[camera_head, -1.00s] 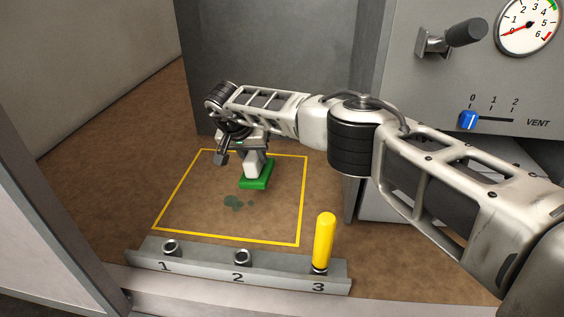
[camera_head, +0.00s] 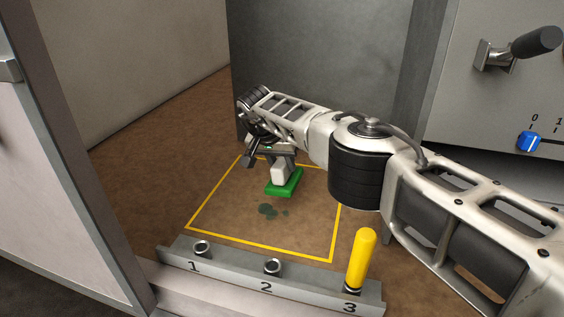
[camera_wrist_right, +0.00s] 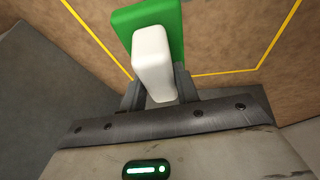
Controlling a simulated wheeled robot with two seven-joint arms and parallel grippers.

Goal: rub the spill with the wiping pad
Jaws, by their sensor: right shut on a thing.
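The wiping pad (camera_head: 286,186) is a green block with a white grip, and it also shows in the right wrist view (camera_wrist_right: 178,20). My right gripper (camera_head: 275,160) is shut on the pad's white grip (camera_wrist_right: 152,60), with the green face pointing down. The spill (camera_head: 270,210) is a few dark green blotches on the brown floor, inside a yellow outlined square (camera_head: 215,190). The pad is just behind the spill in the head view; I cannot tell whether it touches the floor. The spill does not show in the wrist view. My left gripper is not in view.
A grey rack (camera_head: 235,272) with sockets 1, 2 and 3 runs along the front. A yellow peg (camera_head: 361,258) stands in socket 3; sockets 1 and 2 are empty. A grey panel with a lever (camera_head: 535,42) and a blue slider (camera_head: 528,141) is at right.

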